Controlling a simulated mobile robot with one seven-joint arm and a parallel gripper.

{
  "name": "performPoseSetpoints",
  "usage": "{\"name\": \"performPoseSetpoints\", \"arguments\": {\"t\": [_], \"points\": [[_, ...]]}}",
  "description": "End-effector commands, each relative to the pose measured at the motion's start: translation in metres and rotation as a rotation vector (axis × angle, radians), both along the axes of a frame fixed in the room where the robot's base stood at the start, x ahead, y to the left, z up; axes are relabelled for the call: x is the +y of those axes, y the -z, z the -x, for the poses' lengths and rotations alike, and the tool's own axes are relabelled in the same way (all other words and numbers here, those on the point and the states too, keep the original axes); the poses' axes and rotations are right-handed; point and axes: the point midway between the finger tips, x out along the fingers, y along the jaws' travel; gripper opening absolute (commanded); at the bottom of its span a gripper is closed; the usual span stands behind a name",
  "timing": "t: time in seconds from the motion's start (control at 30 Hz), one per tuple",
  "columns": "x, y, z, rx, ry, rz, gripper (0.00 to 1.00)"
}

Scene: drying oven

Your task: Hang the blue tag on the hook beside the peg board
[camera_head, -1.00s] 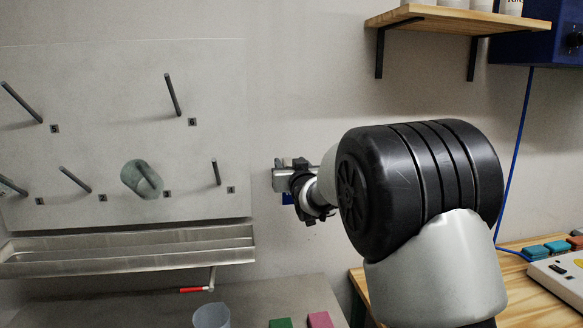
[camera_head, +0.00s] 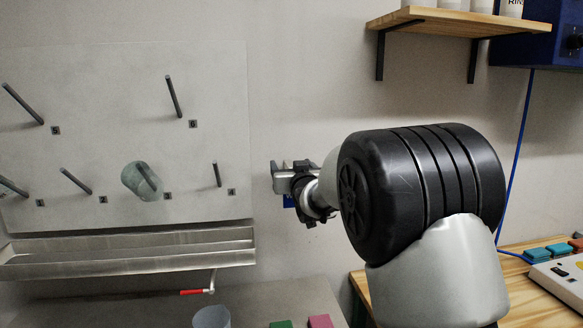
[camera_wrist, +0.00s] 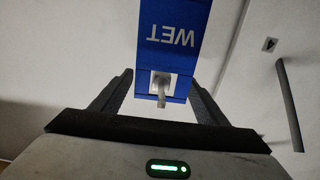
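The blue tag (camera_wrist: 180,40) fills the upper middle of the wrist view. Its white "WET" lettering reads upside down there. A pale rod, the hook (camera_wrist: 161,98), shows at the opening in the tag's end and appears to pass through it. My gripper (camera_wrist: 160,84) is open, with one dark finger on each side of that end. A gap shows between the left finger and the tag. In the head view my gripper (camera_head: 287,178) is at the wall right of the peg board (camera_head: 120,130). Only a small blue part of the tag (camera_head: 288,201) shows below it; the hook is hidden.
A green-grey cup (camera_head: 142,181) is on one of the board's pegs. A metal trough (camera_head: 130,252) runs below the board. A wooden shelf (camera_head: 455,19) is at upper right. A peg (camera_wrist: 290,105) stands out at the right of the wrist view.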

Motion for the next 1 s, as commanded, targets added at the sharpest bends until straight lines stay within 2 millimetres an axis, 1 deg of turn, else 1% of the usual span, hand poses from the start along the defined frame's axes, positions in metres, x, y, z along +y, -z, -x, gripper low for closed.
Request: {"name": "performPoseSetpoints", "arguments": {"t": [0.23, 0.37, 0.47, 0.8, 0.9, 1.0], "points": [[-0.001, 0.0, 0.003, 0.001, 0.0, 0.0, 0.68], [-0.004, 0.0, 0.018, -0.001, 0.0, 0.0, 0.68], [-0.008, 0.0, 0.038, -0.001, 0.0, -0.002, 0.68], [-0.024, -0.001, 0.121, -0.002, -0.001, 0.0, 0.68], [-0.029, -0.001, 0.14, -0.002, -0.001, -0.001, 0.68], [-0.032, -0.001, 0.155, -0.001, 0.0, -0.001, 0.68]]}}
